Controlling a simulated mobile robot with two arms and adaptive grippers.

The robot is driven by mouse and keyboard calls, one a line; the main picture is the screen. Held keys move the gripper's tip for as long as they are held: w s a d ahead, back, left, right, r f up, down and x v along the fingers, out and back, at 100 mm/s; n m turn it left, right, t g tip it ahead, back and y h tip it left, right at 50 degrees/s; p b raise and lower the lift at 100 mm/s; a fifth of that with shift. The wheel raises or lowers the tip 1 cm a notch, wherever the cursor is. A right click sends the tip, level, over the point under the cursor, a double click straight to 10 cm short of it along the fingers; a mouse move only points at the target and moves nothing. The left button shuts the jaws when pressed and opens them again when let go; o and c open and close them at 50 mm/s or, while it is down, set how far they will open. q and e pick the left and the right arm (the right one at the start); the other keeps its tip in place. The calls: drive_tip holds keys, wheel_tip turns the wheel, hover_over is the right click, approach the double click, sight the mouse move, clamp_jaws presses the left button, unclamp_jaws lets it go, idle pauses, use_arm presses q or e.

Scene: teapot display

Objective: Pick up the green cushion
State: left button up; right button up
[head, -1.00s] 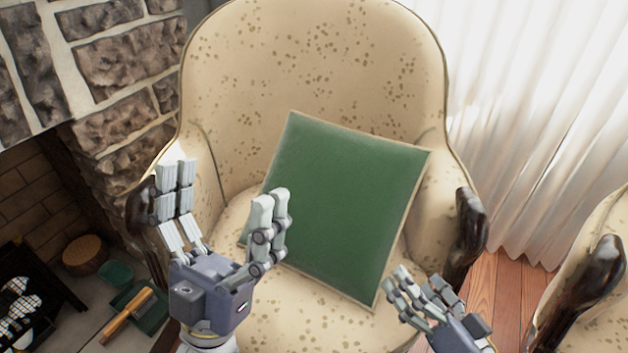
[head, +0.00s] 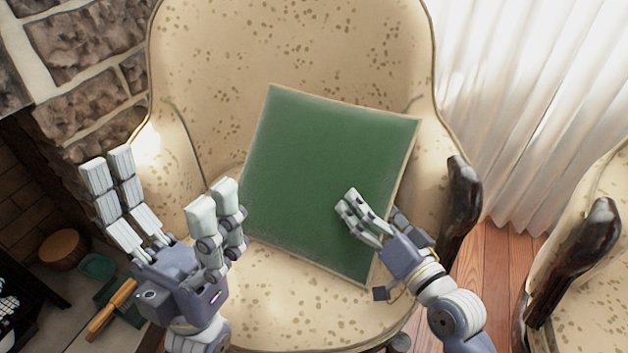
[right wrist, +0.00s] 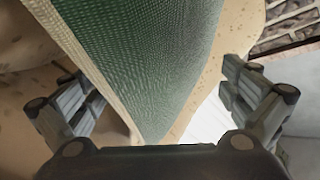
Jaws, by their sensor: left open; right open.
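The green cushion (head: 315,165) with a beige edge leans tilted on the seat of a beige armchair (head: 290,45). My left gripper (head: 165,205) is open and empty, left of the cushion and in front of the chair's left arm. My right gripper (head: 385,220) is at the cushion's lower right edge, with some fingers in front of the green face and others beyond the edge. In the right wrist view the cushion (right wrist: 150,50) runs between the open fingers of the right gripper (right wrist: 165,100). I cannot tell whether they touch it.
The armchair's dark wooden arm end (head: 461,210) stands close to the right of my right gripper. A second armchair (head: 590,260) is at the right edge. A stone fireplace (head: 75,60) is at the left. White curtains (head: 530,90) hang behind.

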drive_tip(key=shift+x, duration=0.85)
drive_tip(key=shift+c, duration=0.2)
drive_tip(key=c, duration=1.2)
drive_tip(key=shift+r, duration=0.15)
drive_tip(key=shift+c, duration=0.5)
drive_tip(key=shift+r, duration=0.1)
